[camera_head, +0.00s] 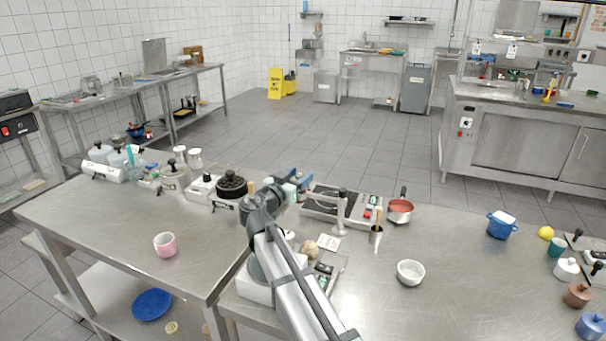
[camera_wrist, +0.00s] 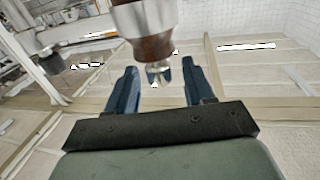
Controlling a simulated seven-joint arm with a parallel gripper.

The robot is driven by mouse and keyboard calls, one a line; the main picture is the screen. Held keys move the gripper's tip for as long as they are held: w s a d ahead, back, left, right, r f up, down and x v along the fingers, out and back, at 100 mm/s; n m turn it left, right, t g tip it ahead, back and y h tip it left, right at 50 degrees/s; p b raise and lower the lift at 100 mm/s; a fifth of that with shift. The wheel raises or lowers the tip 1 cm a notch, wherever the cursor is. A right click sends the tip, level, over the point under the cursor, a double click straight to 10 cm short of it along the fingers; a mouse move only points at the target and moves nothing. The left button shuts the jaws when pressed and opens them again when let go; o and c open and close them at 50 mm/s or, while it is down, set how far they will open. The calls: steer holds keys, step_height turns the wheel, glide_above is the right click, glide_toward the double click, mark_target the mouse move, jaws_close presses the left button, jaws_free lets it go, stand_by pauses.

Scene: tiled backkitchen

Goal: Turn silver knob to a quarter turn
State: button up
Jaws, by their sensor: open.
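My gripper (camera_wrist: 160,82) shows in the wrist view with its two blue fingers spread apart. In the head view it (camera_head: 301,182) is above the counter, near the back edge. A silver cylinder (camera_wrist: 146,16) with a reddish-brown collar (camera_wrist: 153,47) comes in from the top of the wrist view. A small silver tip (camera_wrist: 158,71) at its end appears between the fingers, with gaps to both. I cannot tell whether this tip is the silver knob. My arm and gripper hide this spot in the head view.
A hot plate (camera_head: 318,207) and a red pan (camera_head: 400,208) stand right of my gripper. A black round-topped appliance (camera_head: 231,186) is to the left. A white bowl (camera_head: 410,272) sits nearer on the counter.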

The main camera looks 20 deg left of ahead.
steer(key=shift+w+d, duration=0.25)
steer(key=shift+w, duration=1.05)
steer(key=shift+c, duration=0.4)
steer(key=c, duration=0.9)
